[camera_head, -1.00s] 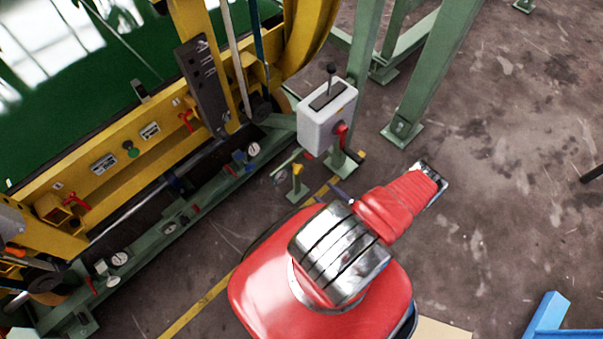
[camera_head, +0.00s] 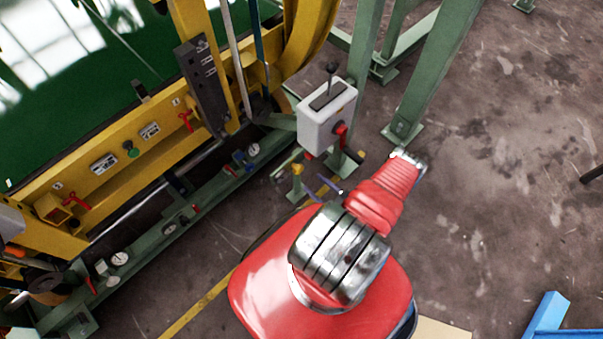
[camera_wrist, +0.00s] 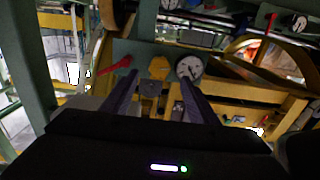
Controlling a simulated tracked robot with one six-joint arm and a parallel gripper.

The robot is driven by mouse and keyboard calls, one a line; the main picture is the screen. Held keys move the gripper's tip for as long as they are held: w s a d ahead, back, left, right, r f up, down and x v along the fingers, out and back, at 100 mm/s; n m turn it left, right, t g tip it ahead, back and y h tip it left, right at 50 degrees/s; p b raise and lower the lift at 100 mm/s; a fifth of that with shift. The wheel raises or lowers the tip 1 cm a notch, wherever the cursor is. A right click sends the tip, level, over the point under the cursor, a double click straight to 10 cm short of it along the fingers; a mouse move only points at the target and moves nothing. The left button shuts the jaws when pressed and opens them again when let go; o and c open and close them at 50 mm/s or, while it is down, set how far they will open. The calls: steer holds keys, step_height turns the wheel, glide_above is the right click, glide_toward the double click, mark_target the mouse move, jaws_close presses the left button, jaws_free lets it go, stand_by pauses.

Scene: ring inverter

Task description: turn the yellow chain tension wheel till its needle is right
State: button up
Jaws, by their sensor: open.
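The yellow wheel (camera_wrist: 159,67) sits on a grey-green panel in the wrist view, straight ahead between my fingertips. A white round gauge (camera_wrist: 190,68) is just right of it; its dark needle is too small to read surely. My gripper (camera_wrist: 156,84) is open, its two dark purple fingers apart and nothing between them. The fingers look short of the wheel, not around it; contact cannot be told. In the head view a purple finger of my gripper (camera_head: 332,184) shows beside a small yellow knob (camera_head: 297,168) on a green post, perhaps the same wheel.
A red lever (camera_wrist: 115,66) is left of the wheel in the wrist view. A grey box (camera_head: 328,112) with a black-knobbed stick and red knob stands by the green pillar (camera_head: 425,75). The yellow machine (camera_head: 130,150) fills the left. Open floor lies right.

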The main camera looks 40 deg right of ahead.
mark_target(300, 172)
steer(key=shift+w+a, duration=0.1)
steer(key=shift+w, duration=4.1)
steer(key=shift+c, duration=0.2)
steer(key=c, duration=0.9)
steer(key=shift+a, duration=0.15)
steer(key=shift+c, duration=0.5)
steer(key=shift+m, duration=0.4)
